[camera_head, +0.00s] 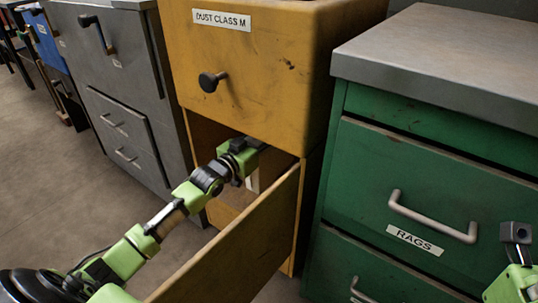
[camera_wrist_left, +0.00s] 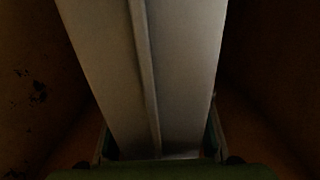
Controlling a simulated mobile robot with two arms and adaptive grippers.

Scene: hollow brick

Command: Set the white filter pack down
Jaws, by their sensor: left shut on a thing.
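The white filter pack (camera_wrist_left: 150,70) fills the middle of the left wrist view as a pale slab with a lengthwise ridge. My left gripper (camera_wrist_left: 159,142) is shut on it, with a finger at each side of its near end. In the head view, my left arm reaches into the open lower drawer (camera_head: 236,238) of the yellow cabinet. A small pale strip of the pack (camera_head: 253,183) shows below my left gripper (camera_head: 248,158). The pack's lower end is hidden, so I cannot tell whether it touches the drawer floor. Part of my right gripper (camera_head: 516,236) shows at the right edge; its fingers are unclear.
The yellow cabinet's upper front (camera_head: 255,60), labelled "DUST CLASS M", overhangs the drawer opening. The green cabinet (camera_head: 420,190), with a "RAGS" drawer, stands close on the right. A grey cabinet (camera_head: 125,90) stands on the left. Dark drawer walls flank the pack in the wrist view.

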